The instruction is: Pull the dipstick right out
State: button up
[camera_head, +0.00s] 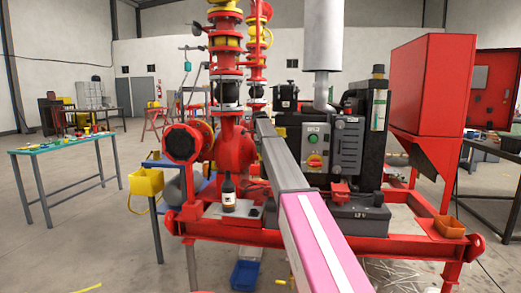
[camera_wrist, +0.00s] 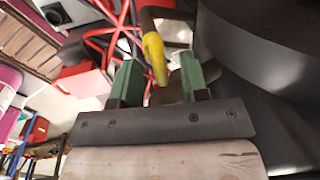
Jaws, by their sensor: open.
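The dipstick (camera_wrist: 155,58) shows in the wrist view as a yellow, curved handle at the top middle. Its lower end lies in the gap between the two green fingers of my gripper (camera_wrist: 160,80). The fingers are apart, and a gap shows on each side of the handle. I cannot tell how deep the handle sits between them. The dipstick's lower part is hidden. In the head view my arm reaches forward over the skid, and I cannot make out the gripper or the dipstick there.
A large dark rounded body (camera_wrist: 275,50) stands close to the right of my gripper. Open floor lies at the left.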

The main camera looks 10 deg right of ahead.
grip_shut()
notch_tip(320, 180, up, 8)
jog(key=shift+w+r, duration=0.1)
jog(key=shift+r, duration=0.35)
grip_release()
